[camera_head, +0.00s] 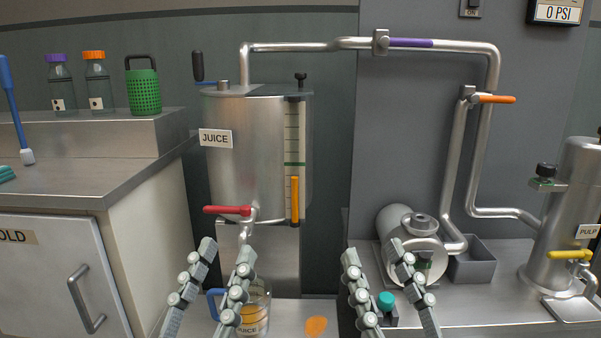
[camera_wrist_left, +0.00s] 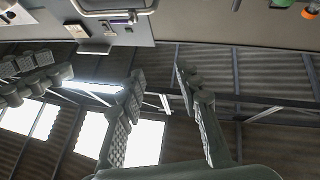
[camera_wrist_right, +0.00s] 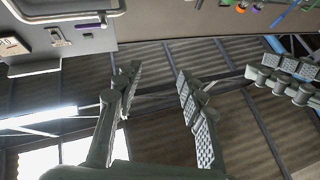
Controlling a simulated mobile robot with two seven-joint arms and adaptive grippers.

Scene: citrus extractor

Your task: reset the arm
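My left gripper (camera_head: 226,252) is open and empty at the bottom middle of the head view. Its fingers stand apart in front of the juice tank's lower part and the jug. My right gripper (camera_head: 373,254) is open and empty to its right, in front of the extractor motor. In the left wrist view the left gripper (camera_wrist_left: 160,78) shows two spread fingers with nothing between them. In the right wrist view the right gripper (camera_wrist_right: 157,80) shows the same. Both wrist views look toward the roof beams and windows.
The juice tank (camera_head: 240,160) has a red-handled valve (camera_head: 228,210). A jug (camera_head: 255,310) with orange liquid stands below, beside an orange spill (camera_head: 316,326). The pulp tank (camera_head: 570,210) stands right. A counter (camera_head: 70,185) at left holds bottles and a green basket (camera_head: 143,90).

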